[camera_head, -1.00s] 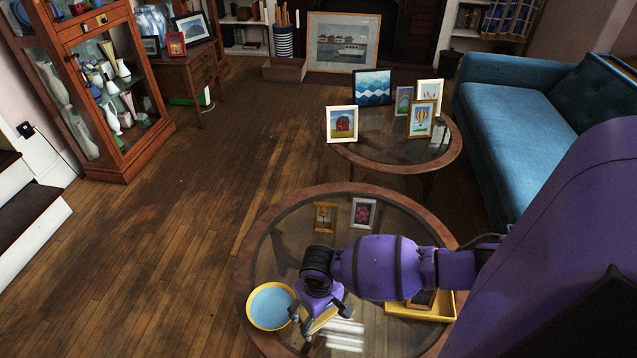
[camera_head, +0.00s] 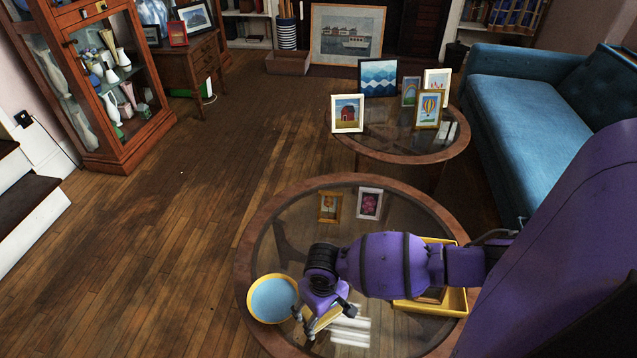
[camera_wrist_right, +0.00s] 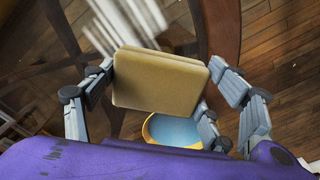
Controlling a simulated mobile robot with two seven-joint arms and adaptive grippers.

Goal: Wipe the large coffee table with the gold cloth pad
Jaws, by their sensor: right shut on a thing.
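The large coffee table (camera_head: 258,215) is round, with a brown wooden rim and a glass top, and stands in the foreground of the head view. My right gripper (camera_head: 318,325) is low over its near part. The gold cloth pad (camera_wrist_right: 160,82) is a tan block between the fingers of my right gripper (camera_wrist_right: 165,88) in the right wrist view. In the head view the pad is mostly hidden by the gripper. I cannot tell whether the pad touches the glass. My left gripper is not in view.
On the large table are a blue bowl with a yellow rim (camera_head: 272,299) left of the gripper, a yellow tray (camera_head: 457,300) partly behind my arm, and two small frames (camera_head: 330,207) (camera_head: 369,203). A smaller table (camera_head: 400,158) with several pictures stands behind, beside a blue sofa (camera_head: 525,120).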

